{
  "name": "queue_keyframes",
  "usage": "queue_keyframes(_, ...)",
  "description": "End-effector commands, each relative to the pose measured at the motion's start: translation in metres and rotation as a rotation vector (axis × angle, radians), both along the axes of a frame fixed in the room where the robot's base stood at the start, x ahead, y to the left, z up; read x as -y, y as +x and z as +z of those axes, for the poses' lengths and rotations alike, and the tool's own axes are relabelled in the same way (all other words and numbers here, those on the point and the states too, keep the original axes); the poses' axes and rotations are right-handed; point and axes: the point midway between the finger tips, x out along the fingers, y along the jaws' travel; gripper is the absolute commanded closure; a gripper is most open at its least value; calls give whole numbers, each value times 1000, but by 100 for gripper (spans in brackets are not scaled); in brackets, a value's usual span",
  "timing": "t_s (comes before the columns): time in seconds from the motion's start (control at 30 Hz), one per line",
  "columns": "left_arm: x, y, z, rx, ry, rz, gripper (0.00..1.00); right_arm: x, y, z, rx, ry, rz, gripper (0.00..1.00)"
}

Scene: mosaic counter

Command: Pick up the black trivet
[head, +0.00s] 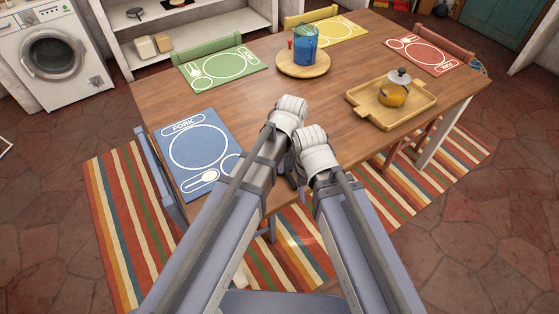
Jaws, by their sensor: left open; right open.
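A small flat black object (134,12) lies on the white shelf unit at the top left; it may be the black trivet, but it is too small to tell. No other black trivet shows on the table. My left gripper (291,106) is over the near middle of the wooden table, far from that object. My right gripper (312,141) is just below and to the right of it in the picture, near the table's front edge. Both are open, and nothing shows in them; their fingertips are mostly hidden by the white wrist parts.
The wooden table (330,95) bears blue (212,130), green (196,68), yellow (345,24) and red (452,64) place mats. A round board (290,70) holds a blue pitcher (306,52). A tray (420,114) holds a glass teapot (392,95). The white shelf unit (240,17) stands behind the table.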

Motion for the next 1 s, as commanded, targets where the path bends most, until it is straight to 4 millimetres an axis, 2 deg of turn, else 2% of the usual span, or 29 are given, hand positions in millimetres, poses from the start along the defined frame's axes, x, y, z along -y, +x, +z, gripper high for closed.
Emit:
queue_keyframes(0.03, -1, 0, -10, 0, 0, 0, 43, 0, 0, -10, 0, 0, 0, 50)
queue_keyframes(0.3, -3, 1, -43, 0, 0, 0, 43, 0, 0, -43, 0, 0, 1, 50)
queue_keyframes(0.63, -3, 1, -44, 0, 0, 0, 43, 0, 0, -44, 0, 0, 1, 50)
queue_keyframes(1.0, -3, 1, -45, 0, 0, 0, 84, 0, 0, -45, 0, 0, 1, 50)
